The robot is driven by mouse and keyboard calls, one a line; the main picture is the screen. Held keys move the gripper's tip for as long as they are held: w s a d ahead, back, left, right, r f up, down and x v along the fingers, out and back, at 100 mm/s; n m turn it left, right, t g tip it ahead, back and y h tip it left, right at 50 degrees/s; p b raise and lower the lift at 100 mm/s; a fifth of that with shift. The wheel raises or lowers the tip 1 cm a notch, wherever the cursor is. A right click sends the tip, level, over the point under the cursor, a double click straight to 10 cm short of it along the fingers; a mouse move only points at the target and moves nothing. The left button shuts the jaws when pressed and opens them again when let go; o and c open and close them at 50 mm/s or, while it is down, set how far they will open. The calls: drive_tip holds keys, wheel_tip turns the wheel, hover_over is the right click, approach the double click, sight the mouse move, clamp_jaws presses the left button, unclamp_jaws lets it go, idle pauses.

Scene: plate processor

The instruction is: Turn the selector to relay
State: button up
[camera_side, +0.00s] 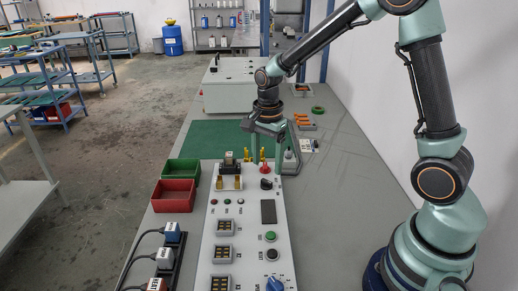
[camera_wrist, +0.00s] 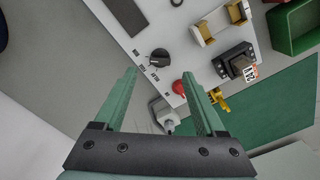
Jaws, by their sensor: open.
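A black rotary knob (camera_side: 266,184) with small labels around it sits on the grey-white control panel (camera_side: 236,262); it looks like the selector. In the wrist view the knob (camera_wrist: 160,57) shows just beyond my fingertips, roughly between their lines. Its labels are too small to read surely, so I cannot tell its setting. My gripper (camera_wrist: 160,73) is open and empty, pointing down near the far end of the panel. In the side view my gripper (camera_side: 267,170) is just behind the knob, around the red button (camera_side: 265,169). I see no contact with the knob.
The red button also shows in the wrist view (camera_wrist: 179,87). A relay-like block in a holder (camera_side: 229,162) stands left of it. A grey fixture (camera_side: 290,160) is close right. Green (camera_side: 182,172) and red (camera_side: 174,196) bins lie left. A blue knob (camera_side: 274,284) is at the near end.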

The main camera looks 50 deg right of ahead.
sight(266, 181)
drive_tip(key=shift+f, duration=2.6)
clamp_jaws()
